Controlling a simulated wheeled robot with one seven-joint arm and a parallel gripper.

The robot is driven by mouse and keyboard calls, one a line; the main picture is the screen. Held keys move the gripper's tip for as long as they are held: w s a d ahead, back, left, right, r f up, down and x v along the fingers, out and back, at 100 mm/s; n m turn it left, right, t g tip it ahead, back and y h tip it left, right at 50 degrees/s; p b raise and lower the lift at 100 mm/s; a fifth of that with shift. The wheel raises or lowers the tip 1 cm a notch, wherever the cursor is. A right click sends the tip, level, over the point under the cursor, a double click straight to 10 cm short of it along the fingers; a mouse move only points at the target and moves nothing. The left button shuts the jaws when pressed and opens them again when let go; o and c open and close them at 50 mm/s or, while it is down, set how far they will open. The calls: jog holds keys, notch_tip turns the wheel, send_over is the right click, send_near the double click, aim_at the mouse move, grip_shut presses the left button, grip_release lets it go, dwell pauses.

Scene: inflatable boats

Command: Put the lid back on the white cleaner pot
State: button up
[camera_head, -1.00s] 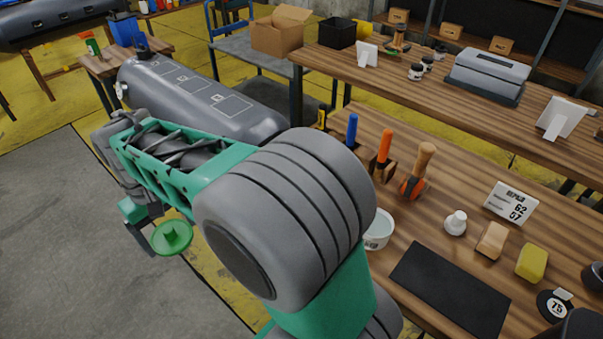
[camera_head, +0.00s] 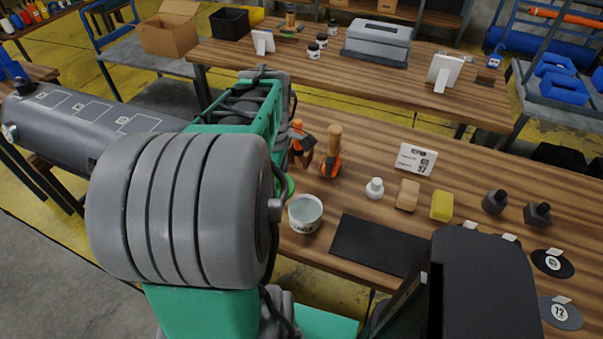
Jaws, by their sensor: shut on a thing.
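The white pot (camera_head: 305,213) stands upright and open on the wooden workbench, just right of my arm. Its pale inside shows. A thin edge of the green lid (camera_head: 291,186) shows beside my arm, just above and left of the pot in the picture. The lid is apart from the pot's rim. My gripper is almost wholly hidden behind my grey and green arm; it is shut on the lid, which has travelled with it. How the fingers sit on the lid is hidden.
Orange- and wooden-handled tools (camera_head: 332,152) stand close behind the pot. A black mat (camera_head: 378,245) lies right of it. A white bottle (camera_head: 374,188), a tan block (camera_head: 407,195), a yellow sponge (camera_head: 442,206) and a sign (camera_head: 416,159) stand farther right.

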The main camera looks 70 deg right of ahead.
jog(key=s, duration=0.7)
jog(key=f+b, duration=0.3)
jog(key=f, duration=0.1)
jog(key=shift+s+d, duration=0.2)
jog(key=shift+d, duration=0.05)
jog(key=shift+f+b, duration=0.65)
jog(key=shift+f, duration=0.25)
jog(key=shift+s+p, duration=0.1)
jog(key=shift+p, duration=0.2)
jog(key=shift+f, duration=0.15)
dwell(0.9)
jog(key=o, duration=1.1)
